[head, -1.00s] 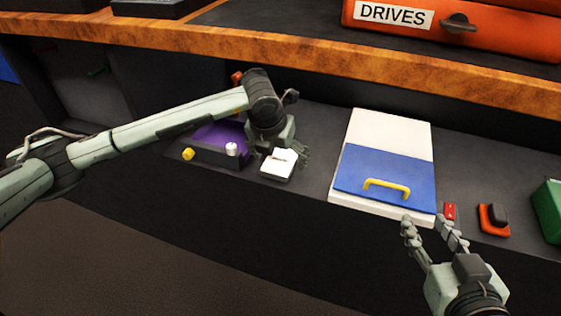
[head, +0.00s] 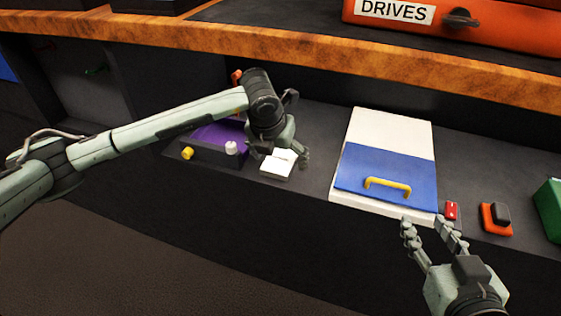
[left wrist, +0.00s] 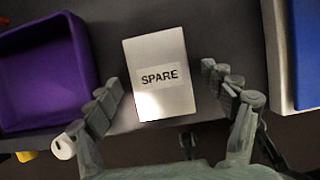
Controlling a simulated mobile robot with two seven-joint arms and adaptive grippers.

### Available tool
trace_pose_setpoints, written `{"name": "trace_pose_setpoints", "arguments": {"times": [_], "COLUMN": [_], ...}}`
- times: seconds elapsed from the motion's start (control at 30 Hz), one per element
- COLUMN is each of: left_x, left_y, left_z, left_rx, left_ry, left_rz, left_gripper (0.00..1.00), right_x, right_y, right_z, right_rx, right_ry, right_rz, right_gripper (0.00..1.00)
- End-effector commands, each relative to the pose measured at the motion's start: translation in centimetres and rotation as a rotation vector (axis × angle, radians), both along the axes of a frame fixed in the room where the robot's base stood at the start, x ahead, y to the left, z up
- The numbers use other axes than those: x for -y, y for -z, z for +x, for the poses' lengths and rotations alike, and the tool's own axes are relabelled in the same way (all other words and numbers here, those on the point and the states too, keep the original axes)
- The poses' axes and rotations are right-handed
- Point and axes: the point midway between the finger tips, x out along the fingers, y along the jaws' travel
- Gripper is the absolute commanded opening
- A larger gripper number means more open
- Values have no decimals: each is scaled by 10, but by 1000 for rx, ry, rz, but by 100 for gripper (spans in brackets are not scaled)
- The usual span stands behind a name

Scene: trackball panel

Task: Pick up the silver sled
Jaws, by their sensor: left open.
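A pale silver-white block labelled SPARE (left wrist: 158,75), which looks like the silver sled, lies on the dark shelf. In the head view the block (head: 278,165) sits between a purple tray and a blue-and-white panel. My left gripper (head: 281,154) is open right above it. In the left wrist view its fingers stand apart on either side of the block, with gaps showing, so they do not visibly grip it. The gripper hides part of the block's far side in the head view. My right gripper (head: 430,220) is open and empty in front of the panel.
The purple tray (left wrist: 45,75), with yellow and white knobs at its front, is left of the block. The white panel (head: 391,130) with a blue cover and yellow handle is to its right. A wooden ledge (head: 300,52) runs above. Red and orange switches are further right.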

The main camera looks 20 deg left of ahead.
Motion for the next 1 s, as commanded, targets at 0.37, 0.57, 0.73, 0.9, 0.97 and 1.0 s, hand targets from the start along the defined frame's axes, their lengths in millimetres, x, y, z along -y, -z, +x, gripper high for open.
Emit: {"name": "trace_pose_setpoints", "arguments": {"times": [0.37,0.57,0.73,0.9,0.97,1.0], "left_x": [0,0,0,0,0,0], "left_y": [0,0,-1,-2,-5,-7], "left_z": [0,0,0,0,0,0], "left_rx": [0,0,1,1,1,1], "left_ry": [0,0,0,0,0,0], "left_rz": [0,0,-1,-1,-1,-1], "left_gripper": [55,31,25,25,25,25], "right_x": [0,0,0,0,0,0], "right_y": [0,0,0,-3,-6,-9], "right_z": [0,0,0,0,0,0], "right_rx": [0,0,0,0,0,0], "right_ry": [0,0,0,0,0,0], "right_rz": [0,0,0,0,0,0], "right_gripper": [40,40,40,40,40,40]}}
